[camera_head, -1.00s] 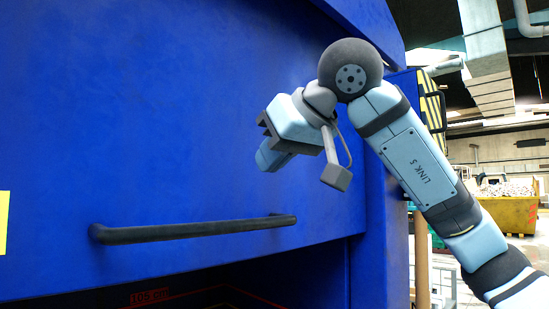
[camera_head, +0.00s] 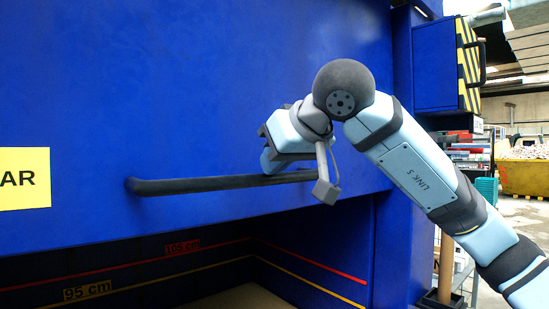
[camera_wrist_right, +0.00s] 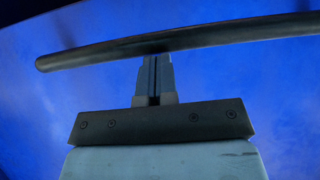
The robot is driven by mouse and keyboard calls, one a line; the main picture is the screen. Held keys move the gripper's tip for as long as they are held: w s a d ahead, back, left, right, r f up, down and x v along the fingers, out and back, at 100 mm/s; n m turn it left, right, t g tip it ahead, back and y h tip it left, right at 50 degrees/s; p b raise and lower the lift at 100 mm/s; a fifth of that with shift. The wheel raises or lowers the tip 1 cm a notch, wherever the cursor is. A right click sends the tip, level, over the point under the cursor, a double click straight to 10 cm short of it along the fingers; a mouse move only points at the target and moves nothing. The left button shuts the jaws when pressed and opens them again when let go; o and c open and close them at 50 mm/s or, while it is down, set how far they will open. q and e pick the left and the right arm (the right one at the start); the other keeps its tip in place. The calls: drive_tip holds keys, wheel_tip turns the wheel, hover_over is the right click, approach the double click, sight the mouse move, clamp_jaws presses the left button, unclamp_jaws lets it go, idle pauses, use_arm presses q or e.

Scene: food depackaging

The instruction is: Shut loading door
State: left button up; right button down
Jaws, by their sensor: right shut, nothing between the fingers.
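The loading door (camera_head: 200,90) is a large blue panel that fills the upper left of the head view. A dark opening shows below its lower edge, with marked lines inside. A long black bar handle (camera_head: 200,185) runs across the door near that edge. My right gripper (camera_head: 270,166) is at the right part of the handle, close to the door face. In the right wrist view the shut fingers (camera_wrist_right: 155,75) reach up to the handle (camera_wrist_right: 190,40), their tips at or just behind the bar. Whether they touch it cannot be told. My left gripper is not in view.
A yellow sign (camera_head: 25,178) is on the door at the left. A blue box with yellow-black stripes (camera_head: 468,65) sticks out at the right. A shelf with stacked items (camera_head: 465,150) and a yellow container (camera_head: 522,178) stand beyond.

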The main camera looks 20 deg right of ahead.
use_arm(q)
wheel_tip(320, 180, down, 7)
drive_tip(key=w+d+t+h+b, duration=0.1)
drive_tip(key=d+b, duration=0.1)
drive_tip(key=b, duration=1.8)
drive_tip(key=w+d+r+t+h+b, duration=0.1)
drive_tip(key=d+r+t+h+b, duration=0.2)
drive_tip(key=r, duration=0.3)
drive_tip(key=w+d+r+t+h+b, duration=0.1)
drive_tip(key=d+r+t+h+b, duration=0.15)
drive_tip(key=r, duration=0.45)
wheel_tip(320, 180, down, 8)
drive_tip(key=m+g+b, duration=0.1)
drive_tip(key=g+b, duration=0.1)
drive_tip(key=b, duration=0.3)
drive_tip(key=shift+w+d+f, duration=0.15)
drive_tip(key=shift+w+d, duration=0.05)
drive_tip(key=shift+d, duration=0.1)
use_arm(e)
wheel_tip(320, 180, down, 45)
drive_tip(key=shift+s+d+f, duration=0.15)
drive_tip(key=shift+s+f, duration=0.05)
drive_tip(key=shift+s, duration=0.05)
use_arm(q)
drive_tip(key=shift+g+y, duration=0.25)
use_arm(e)
drive_tip(key=shift+r, duration=0.15)
